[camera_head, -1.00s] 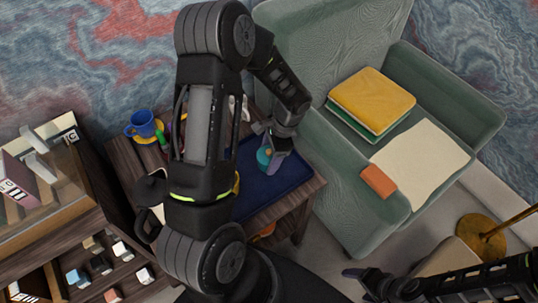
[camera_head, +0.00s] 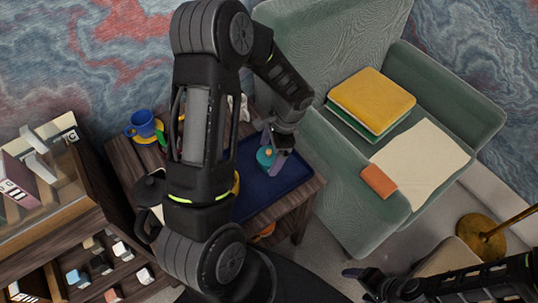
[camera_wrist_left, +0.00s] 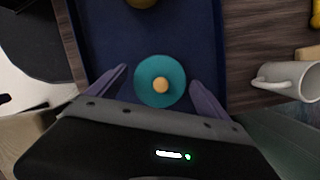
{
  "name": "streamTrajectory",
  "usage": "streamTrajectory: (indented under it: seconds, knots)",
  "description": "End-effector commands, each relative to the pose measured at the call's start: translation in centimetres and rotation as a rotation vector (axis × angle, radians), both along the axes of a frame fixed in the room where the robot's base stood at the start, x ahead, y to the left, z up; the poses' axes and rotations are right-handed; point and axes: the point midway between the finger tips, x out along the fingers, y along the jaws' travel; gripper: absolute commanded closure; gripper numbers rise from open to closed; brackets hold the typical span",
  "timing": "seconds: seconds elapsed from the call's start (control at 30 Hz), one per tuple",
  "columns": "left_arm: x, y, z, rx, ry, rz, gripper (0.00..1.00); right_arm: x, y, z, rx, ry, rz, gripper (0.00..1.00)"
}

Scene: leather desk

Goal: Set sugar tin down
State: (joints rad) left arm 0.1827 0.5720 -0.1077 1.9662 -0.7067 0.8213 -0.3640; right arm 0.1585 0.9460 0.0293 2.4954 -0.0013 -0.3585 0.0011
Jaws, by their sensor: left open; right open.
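The sugar tin, teal with a pale round knob on its lid, stands upright on the dark blue tray (camera_head: 290,178). The tin (camera_head: 265,157) shows in the head view close to my left gripper (camera_head: 272,150). In the left wrist view the tin (camera_wrist_left: 160,82) sits between the two spread purple-grey fingers, with a gap on each side. My left gripper (camera_wrist_left: 158,92) is open around it. My right gripper (camera_head: 362,279) is at the lower right, open and empty, far from the tin. My left arm hides part of the tray.
A blue mug (camera_head: 142,124) on a yellow saucer stands at the table's back left. A white cup (camera_wrist_left: 288,80) is beside the tray in the wrist view. A green armchair (camera_head: 350,215) borders the table's right side. The tray's right part is clear.

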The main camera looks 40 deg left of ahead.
Motion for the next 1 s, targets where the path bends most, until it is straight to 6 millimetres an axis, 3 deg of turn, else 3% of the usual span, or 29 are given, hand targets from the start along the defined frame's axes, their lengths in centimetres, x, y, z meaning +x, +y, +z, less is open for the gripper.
streamTrajectory:
  seconds: [0.3,0.5,0.67,1.0]
  knots:
    - [1.4,-1.1,6.2,0.0,-0.005,-0.002,0.1,0.0,0.0,-0.1,0.0,0.0,0.0,0.24]
    - [2.1,-1.6,9.3,0.0,-0.001,-0.001,0.1,0.0,0.0,-0.2,0.0,0.0,0.0,0.24]
    - [2.2,-1.8,10.3,0.0,0.0,-0.002,0.1,0.0,0.0,-0.2,0.0,0.0,0.0,0.24]
    - [2.2,-1.8,10.3,0.0,0.0,-0.001,0.1,0.0,0.0,-0.2,0.0,0.0,0.0,0.24]
